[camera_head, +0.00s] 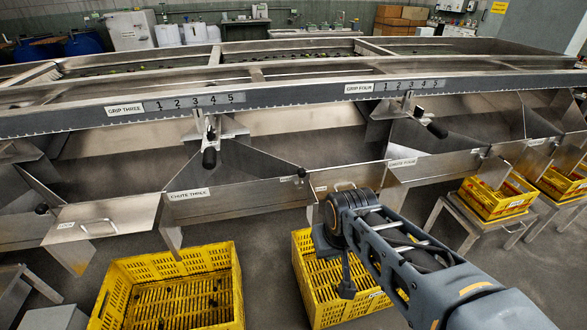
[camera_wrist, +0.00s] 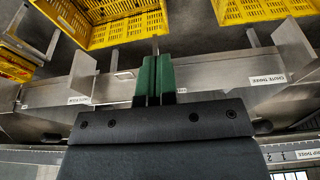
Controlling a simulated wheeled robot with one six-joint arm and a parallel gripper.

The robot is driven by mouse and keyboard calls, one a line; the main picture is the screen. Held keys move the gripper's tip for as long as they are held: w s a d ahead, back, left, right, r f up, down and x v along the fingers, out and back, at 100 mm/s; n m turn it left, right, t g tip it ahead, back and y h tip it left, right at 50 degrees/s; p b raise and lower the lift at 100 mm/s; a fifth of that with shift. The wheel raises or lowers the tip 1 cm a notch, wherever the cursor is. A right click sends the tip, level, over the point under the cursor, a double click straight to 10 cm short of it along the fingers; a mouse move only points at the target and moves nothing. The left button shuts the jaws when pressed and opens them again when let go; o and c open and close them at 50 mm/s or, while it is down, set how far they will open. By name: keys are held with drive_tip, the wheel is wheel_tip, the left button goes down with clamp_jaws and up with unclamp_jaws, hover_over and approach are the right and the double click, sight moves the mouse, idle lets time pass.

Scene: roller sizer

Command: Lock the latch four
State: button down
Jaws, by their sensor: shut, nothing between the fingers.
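My gripper (camera_wrist: 154,78) shows in the wrist view with its two green fingertips together and nothing held. It is in front of the metal chute front, between the chute three label (camera_wrist: 268,79) and another chute label (camera_wrist: 80,100). In the head view my wrist hides part of the panel with an arched handle (camera_head: 343,185); the fingertips cannot be made out there. The chute four label (camera_head: 403,162) is right of my wrist. A small dark fitting (camera_head: 484,152), possibly latch four, sits at that chute's right end. Whether it is locked cannot be told.
The grip three lever (camera_head: 210,157) and grip four lever (camera_head: 437,128) hang below the numbered rail (camera_head: 285,93). Yellow crates stand below at the left (camera_head: 170,290), under my wrist (camera_head: 303,268) and at the right (camera_head: 497,197). Metal chute walls project around my gripper.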

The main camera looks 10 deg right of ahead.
drive_tip(key=w+a+r+h+p, duration=0.2)
drive_tip(key=w+r, duration=0.1)
drive_tip(key=w, duration=1)
drive_tip(key=w+a+r+h+p, duration=0.1)
drive_tip(key=w+a+r, duration=0.15)
drive_tip(key=w, duration=1.05)
drive_tip(key=w+a+f+m+t+h, duration=0.1)
drive_tip(key=w+a+f, duration=0.2)
drive_tip(key=w, duration=0.6)
drive_tip(key=shift+w+a+h+p, duration=0.15)
drive_tip(key=shift+a+h+p, duration=0.15)
drive_tip(key=shift+h+p, duration=0.15)
drive_tip(key=shift+f, duration=0.2)
drive_tip(key=w+d+f, duration=0.3)
drive_tip(key=d+f, duration=0.5)
drive_tip(key=f, duration=0.1)
drive_tip(key=shift+w+b, duration=0.2)
drive_tip(key=shift+b, duration=0.25)
drive_tip(key=shift+f, duration=0.1)
